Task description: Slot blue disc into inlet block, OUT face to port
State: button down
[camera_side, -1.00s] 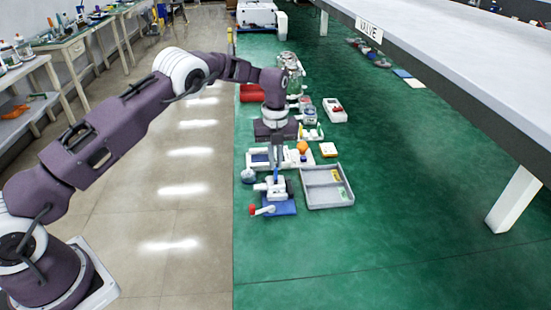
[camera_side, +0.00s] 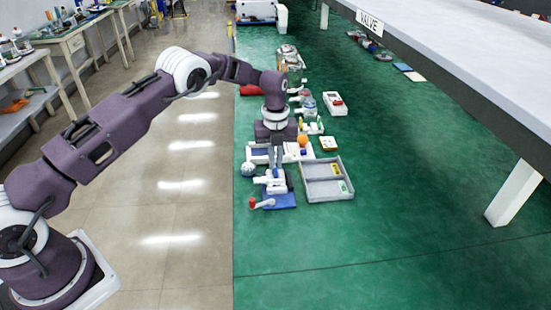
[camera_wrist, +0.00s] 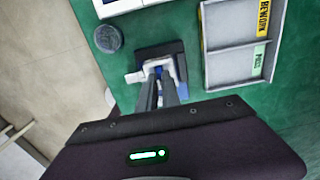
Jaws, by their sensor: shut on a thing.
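The white inlet block (camera_side: 275,182) stands on a blue base (camera_side: 281,201) on the green surface. My gripper (camera_side: 277,176) points straight down over the block, fingertips at its top. In the wrist view my gripper (camera_wrist: 160,78) is shut on the blue disc (camera_wrist: 158,70), of which only a small blue patch shows between the fingertips. The white block (camera_wrist: 149,68) shows around the tips there. The disc's OUT face cannot be read, and I cannot tell how deep the disc sits in the block.
A grey two-part tray (camera_side: 328,195) with yellow REWORK and green PASS labels (camera_wrist: 259,60) stands close on the right. A round grey object (camera_wrist: 108,38) is at the left. A red-knobbed handle (camera_side: 254,203) sits at the block's front left. Several parts stand behind.

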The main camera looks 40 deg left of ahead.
jog(key=shift+f, duration=0.75)
jog(key=c, duration=1.5)
grip_release()
jog(key=shift+r, duration=0.1)
notch_tip(320, 180, up, 7)
